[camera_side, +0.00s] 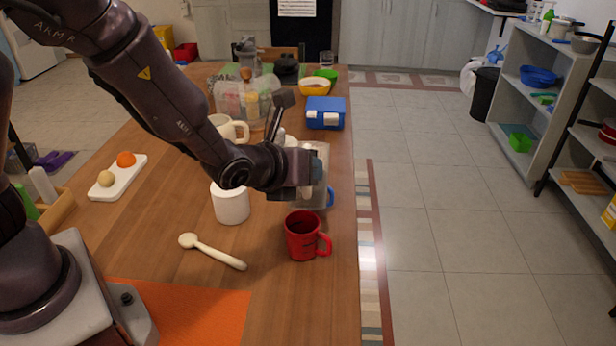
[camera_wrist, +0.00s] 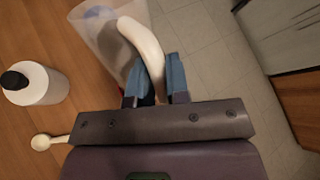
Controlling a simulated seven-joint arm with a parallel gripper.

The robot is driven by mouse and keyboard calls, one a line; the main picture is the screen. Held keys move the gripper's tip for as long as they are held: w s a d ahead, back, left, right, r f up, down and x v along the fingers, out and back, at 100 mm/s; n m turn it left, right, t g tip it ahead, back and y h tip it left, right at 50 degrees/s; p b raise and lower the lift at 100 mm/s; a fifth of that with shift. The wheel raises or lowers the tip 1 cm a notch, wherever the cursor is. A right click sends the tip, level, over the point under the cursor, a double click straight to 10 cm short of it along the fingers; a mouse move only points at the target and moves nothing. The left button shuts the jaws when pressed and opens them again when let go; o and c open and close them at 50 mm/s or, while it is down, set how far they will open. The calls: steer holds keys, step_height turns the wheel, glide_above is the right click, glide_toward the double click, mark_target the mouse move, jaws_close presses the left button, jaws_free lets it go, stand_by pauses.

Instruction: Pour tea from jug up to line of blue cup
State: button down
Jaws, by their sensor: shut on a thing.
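My gripper (camera_side: 302,178) is shut on the pale handle (camera_wrist: 147,47) of a translucent jug (camera_side: 319,158). In the wrist view the handle runs between the blue fingertips (camera_wrist: 154,66), and the jug (camera_wrist: 88,38) leans to the upper left. The jug is held above the right edge of the table. The blue cup (camera_side: 331,197) is mostly hidden behind my gripper and the jug. A blurred blue patch (camera_wrist: 98,13) shows through the jug in the wrist view. I cannot make out the tea level, the cup's line or any stream.
A red cup (camera_side: 303,238) stands just in front of my gripper. A white container (camera_side: 230,205) and a pale spoon (camera_side: 212,251) are to its left. A blue box (camera_side: 325,113) and yellow bowl (camera_side: 314,87) are farther back. The table's right edge is close.

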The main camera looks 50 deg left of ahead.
steer(key=shift+w+a+r+n+g+h+p, duration=0.45)
steer(key=shift+w+a+g+h+p, duration=0.25)
steer(key=shift+g, duration=0.2)
stand_by(3.4)
